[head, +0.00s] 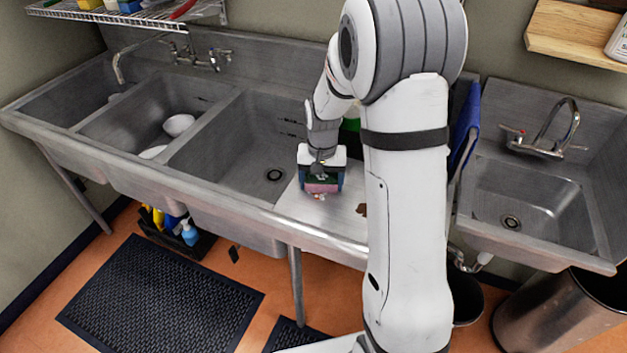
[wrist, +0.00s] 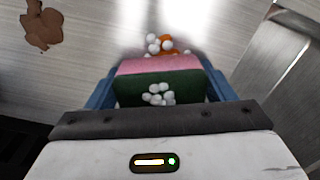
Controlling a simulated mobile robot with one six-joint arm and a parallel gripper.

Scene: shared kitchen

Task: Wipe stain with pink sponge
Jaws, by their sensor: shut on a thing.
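My gripper (head: 322,178) is shut on the pink sponge (head: 323,187), low over the metal drainboard (head: 300,207) right of the sinks. In the wrist view, the sponge (wrist: 160,65) shows a pink layer and a dark green layer between the blue fingers of my gripper (wrist: 160,82). White foam-like blobs sit on the green side and beyond the pink side, where a small orange patch (wrist: 165,42) also shows. A brown stain (wrist: 42,28) lies on the drainboard, apart from the sponge. In the head view the stain (head: 362,209) is partly hidden by my arm. Whether the sponge touches the drainboard is unclear.
Sink basins (head: 240,150) lie to the left, with a white bowl (head: 178,124) in one. A small hand sink (head: 530,205) stands at right. A blue cloth (head: 466,125) hangs behind my arm. The drainboard's front edge is raised.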

